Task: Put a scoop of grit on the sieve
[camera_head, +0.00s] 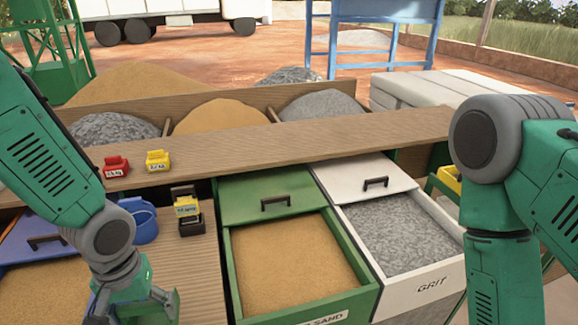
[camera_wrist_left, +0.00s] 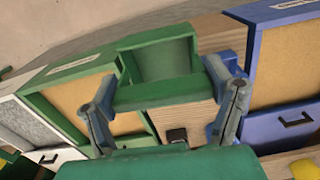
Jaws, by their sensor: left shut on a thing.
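My left gripper (camera_head: 135,304) is low at the front left in the head view, over the wooden top. It is shut on a green scoop (camera_wrist_left: 165,60), which shows between its two fingers in the left wrist view. The inside of the scoop looks bare green, with no grit visible in it. Grey grit (camera_head: 395,230) fills the white drawer (camera_head: 428,285) labelled GRIT at the right, well apart from the gripper. The grit also shows at the left edge of the left wrist view (camera_wrist_left: 25,122). My right arm comes in at the right; its gripper is out of view. I cannot make out a sieve for certain.
A green drawer of sand (camera_head: 290,262) lies between the wooden top and the grit drawer. A blue cup (camera_head: 145,227), a black-and-yellow block (camera_head: 188,212), a red weight (camera_head: 116,166) and a yellow weight (camera_head: 157,160) stand nearby. A raised wooden shelf (camera_head: 270,145) runs across behind the drawers.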

